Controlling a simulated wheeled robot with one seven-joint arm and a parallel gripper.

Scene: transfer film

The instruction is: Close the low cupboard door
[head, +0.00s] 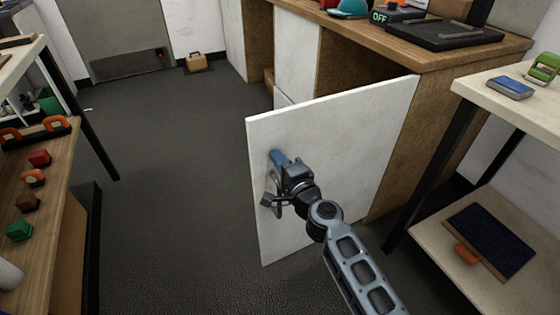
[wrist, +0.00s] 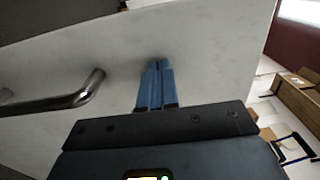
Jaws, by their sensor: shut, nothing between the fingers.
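The low cupboard door (head: 345,165) is a white panel standing open, swung out from the wooden cupboard (head: 405,145) on its right edge. The dark cupboard opening shows above and behind it. My gripper (head: 276,156) is at the outer face of the door, near its free left edge and above the handle. In the wrist view the blue fingers (wrist: 156,68) are shut and empty, with their tips at or very near the white door surface (wrist: 205,45). The metal bar handle (wrist: 60,103) is left of the fingers there. I cannot tell whether the tips touch the door.
A pale table (head: 430,240) with a lower shelf stands close on the right. A wooden bench (head: 50,190) with coloured blocks is on the left. The dark floor (head: 180,170) between them is clear. A teal cap (head: 350,8) and black tray (head: 445,35) lie on the countertop.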

